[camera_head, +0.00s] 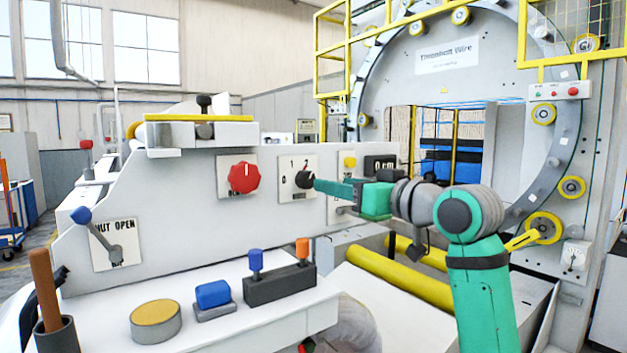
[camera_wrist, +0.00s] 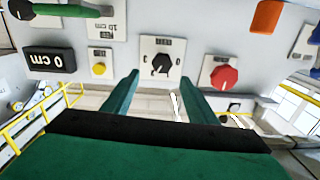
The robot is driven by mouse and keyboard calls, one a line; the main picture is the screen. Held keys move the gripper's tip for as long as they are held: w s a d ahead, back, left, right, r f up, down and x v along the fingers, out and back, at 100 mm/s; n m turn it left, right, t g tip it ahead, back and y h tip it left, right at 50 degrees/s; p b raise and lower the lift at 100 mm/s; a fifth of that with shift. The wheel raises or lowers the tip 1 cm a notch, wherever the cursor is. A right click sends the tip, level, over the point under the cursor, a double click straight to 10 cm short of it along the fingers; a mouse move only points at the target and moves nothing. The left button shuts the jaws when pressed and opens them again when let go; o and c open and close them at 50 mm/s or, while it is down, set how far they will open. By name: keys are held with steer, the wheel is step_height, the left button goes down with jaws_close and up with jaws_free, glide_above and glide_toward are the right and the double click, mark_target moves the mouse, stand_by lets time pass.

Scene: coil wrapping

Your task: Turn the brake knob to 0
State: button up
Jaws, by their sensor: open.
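A black knob (camera_head: 304,180) sits on a white plate marked 0, 1 and 2 on the grey control panel; I take it as the brake knob. It also shows in the wrist view (camera_wrist: 161,64), where the plate's title is too small to read. I cannot tell for sure which number it points at. My gripper (camera_head: 318,185) is close in front of the knob, to its right in the head view. In the wrist view my gripper (camera_wrist: 158,80) is open and empty, and the knob appears between and just beyond the fingertips. Contact cannot be made out.
A red knob (camera_head: 243,178) is left of the black one on the panel. A yellow button (camera_head: 349,162) and a 0 cm display (camera_head: 381,165) are to the right. A lever (camera_head: 101,232) is at far left.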

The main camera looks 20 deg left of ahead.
mark_target(309, 179)
steer(key=x, duration=0.9)
steer(key=shift+s+a, duration=0.25)
steer(key=shift+s, duration=0.05)
steer(key=shift+w+a, duration=0.35)
steer(key=shift+w, duration=0.05)
steer(key=c, duration=1.1)
